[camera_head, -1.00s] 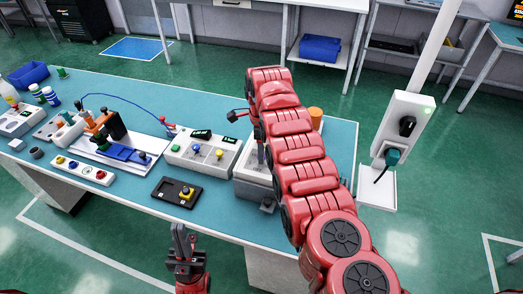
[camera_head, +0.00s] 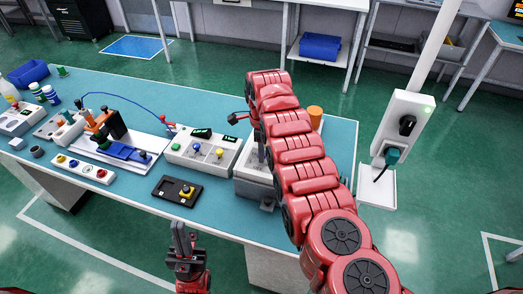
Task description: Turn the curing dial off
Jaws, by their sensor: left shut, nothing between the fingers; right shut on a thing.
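A pale box (camera_head: 250,190) stands at the right part of the blue-topped bench, largely covered by my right arm. My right gripper (camera_head: 262,151) points down over this box. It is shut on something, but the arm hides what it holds. I cannot make out which control is the curing dial. My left gripper (camera_head: 182,233) is shut and empty, in front of the bench edge.
A white strip with coloured buttons (camera_head: 84,169) and a fixture with a blue part (camera_head: 122,152) stand further left on the bench (camera_head: 140,188). A white post with a plug (camera_head: 397,130) rises to the right.

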